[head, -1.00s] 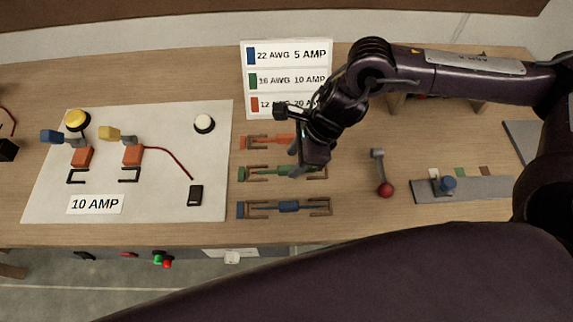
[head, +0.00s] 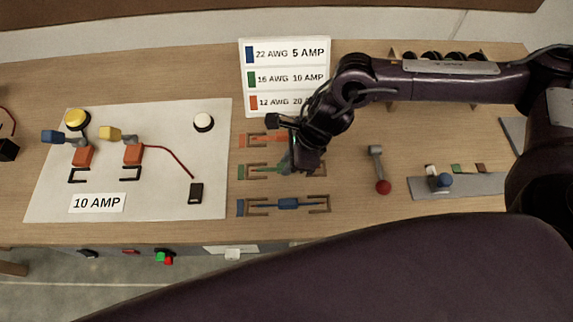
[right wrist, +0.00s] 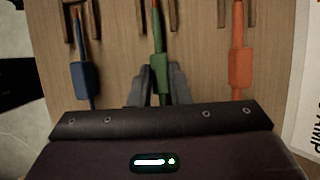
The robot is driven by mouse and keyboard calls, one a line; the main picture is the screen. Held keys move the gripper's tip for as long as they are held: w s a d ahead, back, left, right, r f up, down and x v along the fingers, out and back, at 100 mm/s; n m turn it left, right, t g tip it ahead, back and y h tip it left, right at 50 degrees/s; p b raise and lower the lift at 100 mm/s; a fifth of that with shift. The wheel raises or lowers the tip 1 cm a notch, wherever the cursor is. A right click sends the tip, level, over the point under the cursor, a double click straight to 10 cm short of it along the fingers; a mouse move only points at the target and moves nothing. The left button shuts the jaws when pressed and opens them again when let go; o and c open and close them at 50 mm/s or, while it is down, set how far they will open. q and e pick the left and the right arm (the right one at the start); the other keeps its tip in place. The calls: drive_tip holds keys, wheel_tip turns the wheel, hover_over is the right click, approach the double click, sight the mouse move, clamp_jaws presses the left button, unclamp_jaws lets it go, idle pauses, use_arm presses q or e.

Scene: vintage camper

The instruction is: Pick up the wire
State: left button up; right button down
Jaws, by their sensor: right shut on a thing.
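Three wires lie in wooden holders on the bench: an orange one (head: 268,139), a green one (head: 260,171) and a blue one (head: 288,204). My right gripper (head: 286,166) is down at the middle of the green wire, and its fingers hide part of it. In the right wrist view the green wire (right wrist: 158,50) runs between the two fingers (right wrist: 160,82), which are shut on its thick part. There the blue wire (right wrist: 85,80) lies on the left and the orange wire (right wrist: 241,65) on the right, both apart from the fingers. My left gripper is out of view.
A sign (head: 285,50) pairs green with 16 AWG 10 AMP. A white panel (head: 150,195) with clamps, buttons and a "10 AMP" label (head: 97,203) lies left. A red-knobbed lever (head: 383,187) and a grey plate (head: 475,188) stand right.

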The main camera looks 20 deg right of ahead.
drive_tip(key=shift+r, duration=0.15)
wheel_tip(320, 180, up, 20)
drive_tip(key=b, duration=0.2)
drive_tip(key=shift+b, duration=0.35)
drive_tip(key=shift+f, duration=0.2)
idle(0.6)
